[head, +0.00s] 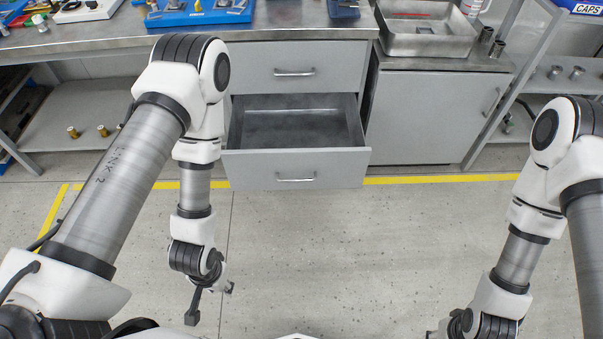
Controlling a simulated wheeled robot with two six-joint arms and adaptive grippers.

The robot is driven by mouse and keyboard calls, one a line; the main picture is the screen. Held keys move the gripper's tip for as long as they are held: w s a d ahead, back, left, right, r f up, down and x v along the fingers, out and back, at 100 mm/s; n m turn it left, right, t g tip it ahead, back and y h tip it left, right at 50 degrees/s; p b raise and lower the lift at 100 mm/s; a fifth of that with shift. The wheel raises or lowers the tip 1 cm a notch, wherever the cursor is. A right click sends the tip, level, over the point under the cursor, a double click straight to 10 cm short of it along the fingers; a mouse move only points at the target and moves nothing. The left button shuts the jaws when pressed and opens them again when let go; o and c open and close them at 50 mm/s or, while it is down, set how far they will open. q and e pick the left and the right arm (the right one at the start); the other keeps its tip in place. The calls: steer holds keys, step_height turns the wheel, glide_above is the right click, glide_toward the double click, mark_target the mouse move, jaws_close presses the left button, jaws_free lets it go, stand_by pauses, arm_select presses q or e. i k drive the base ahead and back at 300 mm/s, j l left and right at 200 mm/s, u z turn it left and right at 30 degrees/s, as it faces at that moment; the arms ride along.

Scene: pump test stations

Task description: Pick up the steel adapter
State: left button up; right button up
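Several small steel-coloured cylindrical parts are in the head view, and I cannot tell which is the steel adapter. One steel cylinder (487,34) and another steel cylinder (497,48) stand at the right end of the counter beside the sink. Two more steel fittings (566,72) sit on the right-hand rack's shelf. My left gripper (211,303) hangs low over the floor, fingers apart and empty, far from these parts. My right gripper (432,334) is at the bottom edge, mostly cut off, and its fingers cannot be judged.
An open, empty drawer (295,168) juts out below the counter (290,44). A sink (430,42) is at the right and blue trays (200,12) are at the back left. Brass fittings (88,131) lie on the lower left shelf. The floor (330,250) in front is clear.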

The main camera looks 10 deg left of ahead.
mark_target(40, 24)
steer(key=j+u, duration=0.15)
steer(key=u, duration=0.2)
steer(key=i+j+u, duration=0.1)
steer(key=u, duration=0.2)
steer(key=i+j+u, duration=0.1)
steer(key=u, duration=0.25)
